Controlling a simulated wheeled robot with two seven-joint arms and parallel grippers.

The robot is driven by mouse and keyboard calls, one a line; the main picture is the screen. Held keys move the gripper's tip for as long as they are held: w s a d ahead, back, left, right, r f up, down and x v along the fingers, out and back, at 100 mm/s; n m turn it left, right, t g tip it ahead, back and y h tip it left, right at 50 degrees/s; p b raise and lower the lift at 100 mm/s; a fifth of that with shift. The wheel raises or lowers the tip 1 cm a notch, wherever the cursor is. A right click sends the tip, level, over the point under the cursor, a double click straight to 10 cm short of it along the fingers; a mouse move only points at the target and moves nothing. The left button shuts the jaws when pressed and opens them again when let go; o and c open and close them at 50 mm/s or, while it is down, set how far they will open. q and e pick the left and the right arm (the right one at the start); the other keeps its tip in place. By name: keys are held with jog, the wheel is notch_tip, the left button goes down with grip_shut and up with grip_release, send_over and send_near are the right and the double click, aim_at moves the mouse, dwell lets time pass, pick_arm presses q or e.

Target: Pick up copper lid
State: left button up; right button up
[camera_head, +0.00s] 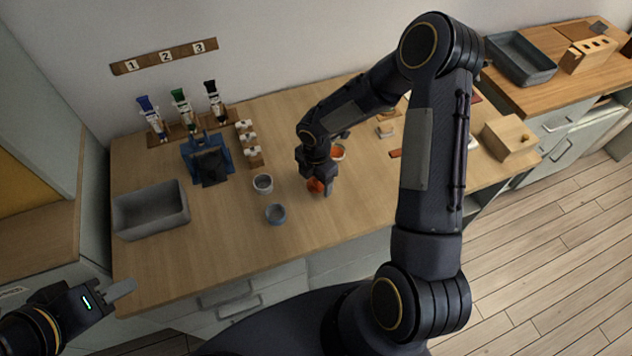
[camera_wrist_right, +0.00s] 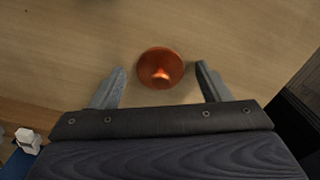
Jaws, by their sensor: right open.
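The copper lid (camera_head: 315,186) is a small round orange-brown piece on the wooden table, partly hidden by my right gripper (camera_head: 318,188) in the head view. In the right wrist view the copper lid (camera_wrist_right: 160,68) lies between and slightly beyond the two fingertips of my right gripper (camera_wrist_right: 160,80). The fingers are apart, with a gap on each side of the lid, and do not touch it. My left gripper (camera_head: 120,289) is at the lower left, off the table's front edge, away from the lid.
Two small cups, one light grey (camera_head: 263,184) and one blue-grey (camera_head: 276,214), stand left of my right gripper. A grey bin (camera_head: 150,210) and blue stand (camera_head: 207,160) are further left. The table front is clear.

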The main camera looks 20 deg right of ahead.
jog(key=c, duration=1.1)
jog(key=shift+o, duration=0.2)
jog(key=shift+r, duration=0.1)
